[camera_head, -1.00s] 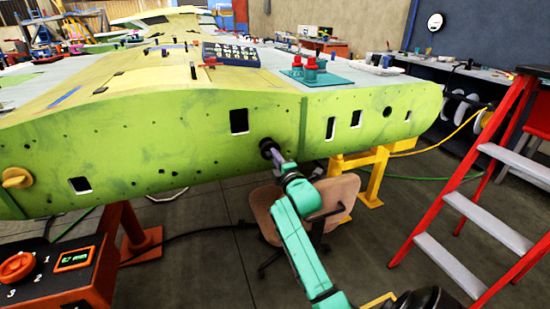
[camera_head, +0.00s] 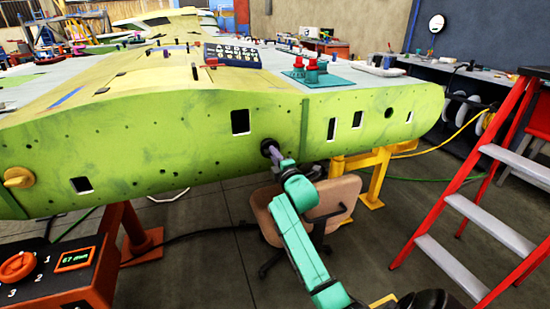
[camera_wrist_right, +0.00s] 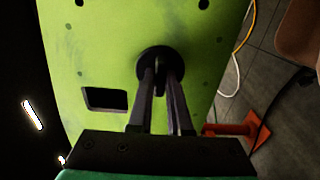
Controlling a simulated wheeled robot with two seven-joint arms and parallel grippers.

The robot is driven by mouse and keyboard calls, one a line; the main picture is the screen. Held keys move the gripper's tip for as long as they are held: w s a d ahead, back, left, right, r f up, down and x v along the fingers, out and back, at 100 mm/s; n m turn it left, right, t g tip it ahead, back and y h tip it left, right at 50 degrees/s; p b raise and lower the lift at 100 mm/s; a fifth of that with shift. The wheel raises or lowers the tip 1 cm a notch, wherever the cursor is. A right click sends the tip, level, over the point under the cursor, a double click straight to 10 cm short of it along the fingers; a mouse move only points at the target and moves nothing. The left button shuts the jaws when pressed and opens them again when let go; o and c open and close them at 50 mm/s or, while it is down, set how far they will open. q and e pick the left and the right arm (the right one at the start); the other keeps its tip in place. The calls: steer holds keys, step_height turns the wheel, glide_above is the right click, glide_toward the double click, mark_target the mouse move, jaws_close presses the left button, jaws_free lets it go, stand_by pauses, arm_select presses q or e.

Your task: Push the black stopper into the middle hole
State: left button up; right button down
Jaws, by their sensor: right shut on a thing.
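The black stopper (camera_head: 268,146) is a round dark disc against the green wing edge (camera_head: 200,130), just left of a vertical panel seam. My right gripper (camera_head: 275,154) reaches up to it from below, its fingers meeting the stopper's near face. In the right wrist view the stopper (camera_wrist_right: 160,62) is a dark disc at the fingertips, and the right gripper (camera_wrist_right: 162,75) is shut on its middle part. The hole behind the stopper is hidden, and I cannot tell how deep the stopper sits. My left gripper is not in view.
A rectangular cutout (camera_head: 240,122) lies up and left of the stopper. A yellow knob (camera_head: 18,178) sticks out at far left. A brown chair (camera_head: 335,200) stands close beside my right arm, below the wing. A red ladder (camera_head: 490,190) stands at right.

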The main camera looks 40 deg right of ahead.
steer(key=shift+b+x, duration=0.5)
steer(key=shift+x, duration=0.75)
steer(key=shift+r, duration=0.1)
steer(key=c, duration=0.8)
jaws_free()
steer(key=shift+o, duration=0.2)
steer(key=shift+s, duration=0.1)
steer(key=shift+s+a, duration=0.1)
steer(key=shift+s, duration=0.15)
steer(key=v, duration=1.4)
